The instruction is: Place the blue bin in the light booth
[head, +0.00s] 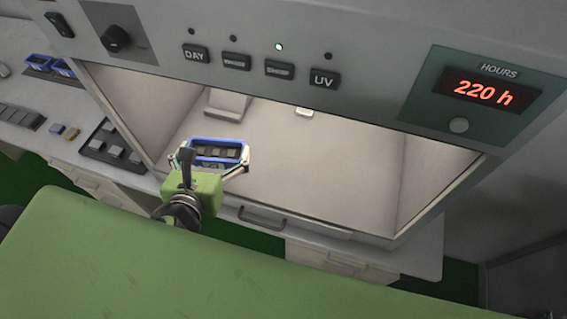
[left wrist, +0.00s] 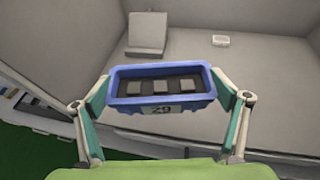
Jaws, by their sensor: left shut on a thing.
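The blue bin (head: 217,142) is held by my left gripper (head: 211,160) at the front opening of the light booth (head: 300,150), toward its left side. In the left wrist view the bin (left wrist: 162,108) sits level between the two fingers of my left gripper (left wrist: 162,95), which press on its ends. It carries a label reading 29 and holds a row of grey square pieces. The bin appears above the booth floor (left wrist: 265,115); its exact height is hard to tell. My right gripper is out of view.
Inside the booth, a grey angled stand (head: 227,104) is at the back left and a small white block (head: 304,112) at the back. The middle and right floor is clear. Other blue bins (head: 62,68) and trays sit on the left counter. A drawer handle (head: 262,218) is below the opening.

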